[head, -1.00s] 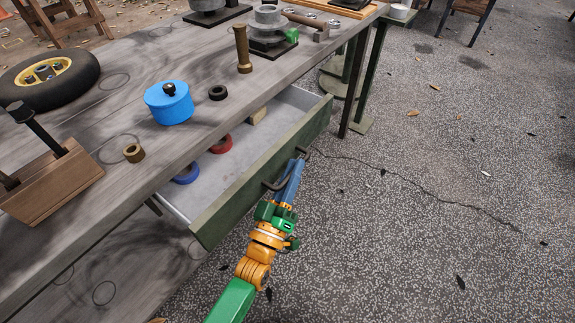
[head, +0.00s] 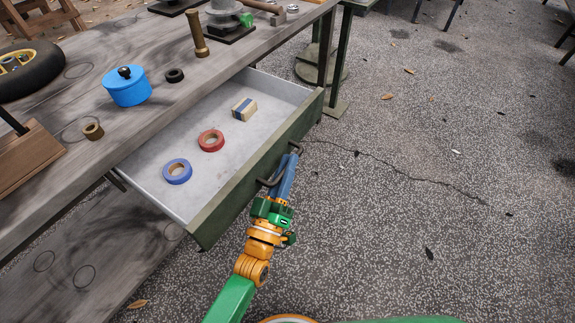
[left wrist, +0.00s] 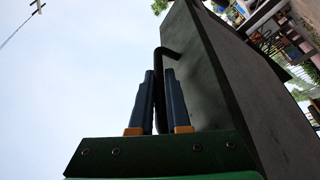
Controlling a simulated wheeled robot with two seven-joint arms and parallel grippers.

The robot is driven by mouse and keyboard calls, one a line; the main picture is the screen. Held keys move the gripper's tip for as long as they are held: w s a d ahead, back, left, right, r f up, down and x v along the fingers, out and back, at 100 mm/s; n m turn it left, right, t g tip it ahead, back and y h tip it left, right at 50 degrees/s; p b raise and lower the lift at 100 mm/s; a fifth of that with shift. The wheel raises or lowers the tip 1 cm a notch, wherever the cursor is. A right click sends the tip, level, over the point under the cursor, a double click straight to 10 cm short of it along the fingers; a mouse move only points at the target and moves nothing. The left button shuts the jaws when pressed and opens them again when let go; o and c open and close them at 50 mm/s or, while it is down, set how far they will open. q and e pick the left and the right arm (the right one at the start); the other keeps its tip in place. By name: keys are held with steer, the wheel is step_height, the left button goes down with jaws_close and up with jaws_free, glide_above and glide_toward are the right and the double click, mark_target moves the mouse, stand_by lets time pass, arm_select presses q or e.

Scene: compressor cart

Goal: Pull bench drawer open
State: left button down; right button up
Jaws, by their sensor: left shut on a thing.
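The bench drawer (head: 262,160) is pulled well out of the bench, with a dark green front and a light grey inside. Its dark bar handle (head: 297,147) is on the front face. My left gripper (head: 285,172) is shut on the handle. In the left wrist view the two blue fingers (left wrist: 159,105) stand on either side of the dark handle (left wrist: 157,62), in front of the drawer front (left wrist: 215,85). A blue tape roll (head: 177,171), a red tape roll (head: 211,140) and a small block (head: 244,109) lie in the drawer. My right gripper is in neither view.
The grey wooden bench top (head: 60,175) holds a blue pot (head: 127,87), a black ring (head: 174,75), a brown ring (head: 93,130), a brass cylinder (head: 196,35) and a tyre (head: 28,65). The speckled floor (head: 400,220) right of the drawer is free.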

arm_select(q)
steer(key=c, duration=1.2)
jaws_free()
steer(key=shift+o, duration=0.2)
steer(key=shift+s+a, duration=0.1)
steer(key=v, duration=0.7)
steer(key=shift+f, duration=0.15)
